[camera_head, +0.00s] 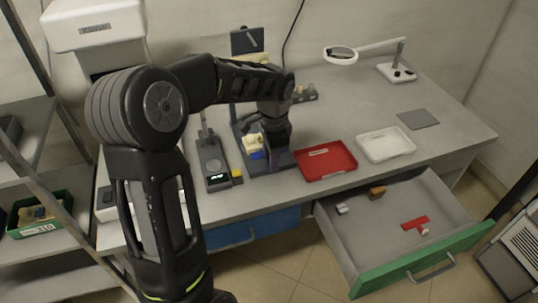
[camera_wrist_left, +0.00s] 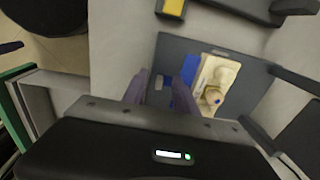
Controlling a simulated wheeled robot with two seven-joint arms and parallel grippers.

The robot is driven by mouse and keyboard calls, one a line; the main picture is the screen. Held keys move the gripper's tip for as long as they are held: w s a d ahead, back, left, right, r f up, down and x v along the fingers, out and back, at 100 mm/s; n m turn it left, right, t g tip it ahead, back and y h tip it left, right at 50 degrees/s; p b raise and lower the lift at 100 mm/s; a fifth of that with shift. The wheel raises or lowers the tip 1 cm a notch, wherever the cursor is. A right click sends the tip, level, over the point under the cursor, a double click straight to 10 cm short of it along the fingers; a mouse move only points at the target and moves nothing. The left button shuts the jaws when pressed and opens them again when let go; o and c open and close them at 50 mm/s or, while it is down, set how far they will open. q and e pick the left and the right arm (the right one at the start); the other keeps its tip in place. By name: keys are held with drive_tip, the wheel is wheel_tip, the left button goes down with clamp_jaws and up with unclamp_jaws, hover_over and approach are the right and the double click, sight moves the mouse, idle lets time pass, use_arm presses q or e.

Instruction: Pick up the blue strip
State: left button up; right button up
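The blue strip (camera_head: 257,155) lies on a dark grey board (camera_head: 230,112) on the bench, beside a beige, knobbly piece (camera_head: 251,141). In the left wrist view the blue strip (camera_wrist_left: 185,98) shows next to the beige piece (camera_wrist_left: 215,82), partly hidden behind one finger. My left gripper (camera_head: 279,160) is low over the board, just right of the strip in the head view. In the left wrist view its two fingers (camera_wrist_left: 160,82) stand apart with only board between them. My right gripper is not in view.
A red tray (camera_head: 327,176) and a white tray (camera_head: 385,158) stand to the right on the bench. A device with a lit display (camera_head: 212,165) stands left of the board. A magnifier lamp (camera_head: 342,55) is behind. An open drawer (camera_head: 360,255) juts out in front.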

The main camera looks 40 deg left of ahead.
use_arm(q)
clamp_jaws()
idle(0.6)
wheel_tip(320, 180, up, 10)
idle(0.5)
idle(0.4)
